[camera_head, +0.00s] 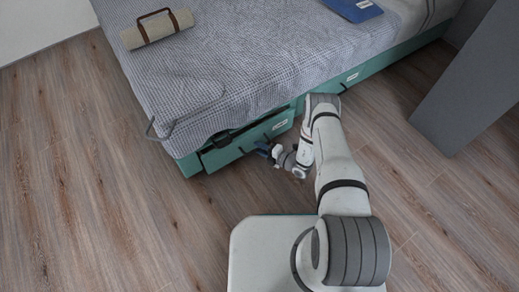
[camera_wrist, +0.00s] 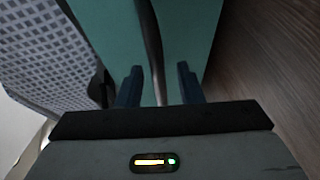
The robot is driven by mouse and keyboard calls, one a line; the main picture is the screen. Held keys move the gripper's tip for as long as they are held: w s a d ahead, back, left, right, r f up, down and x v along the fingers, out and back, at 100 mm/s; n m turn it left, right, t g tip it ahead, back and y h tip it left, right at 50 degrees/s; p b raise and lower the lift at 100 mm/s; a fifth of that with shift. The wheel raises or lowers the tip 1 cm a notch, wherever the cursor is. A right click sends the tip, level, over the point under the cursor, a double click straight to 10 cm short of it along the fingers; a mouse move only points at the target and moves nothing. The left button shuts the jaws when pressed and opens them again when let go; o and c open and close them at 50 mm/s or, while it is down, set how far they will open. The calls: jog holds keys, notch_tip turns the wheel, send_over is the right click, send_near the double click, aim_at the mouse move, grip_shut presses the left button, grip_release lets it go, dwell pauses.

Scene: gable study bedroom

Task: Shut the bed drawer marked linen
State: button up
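The teal bed drawer (camera_head: 222,155) at the near left end of the bed stands partly out, with a dark gap along its top. A pale label (camera_head: 280,125) is on its front; I cannot read the words. My gripper (camera_head: 264,149) is low at this drawer's front. In the wrist view, my two blue fingers (camera_wrist: 159,84) are apart, with a dark curved handle (camera_wrist: 152,40) running between them over the teal front (camera_wrist: 112,35). I see space between the handle and the fingers. Whether they touch the front is unclear.
The bed (camera_head: 225,65) has a checked cover hanging over its side. A second labelled drawer front (camera_head: 352,77) lies further right, looking flush. A grey panel (camera_head: 470,85) stands at right. Wooden floor (camera_head: 90,190) is clear at left.

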jog(key=shift+w+a, duration=0.2)
jog(key=shift+a, duration=0.05)
grip_shut()
dwell(0.5)
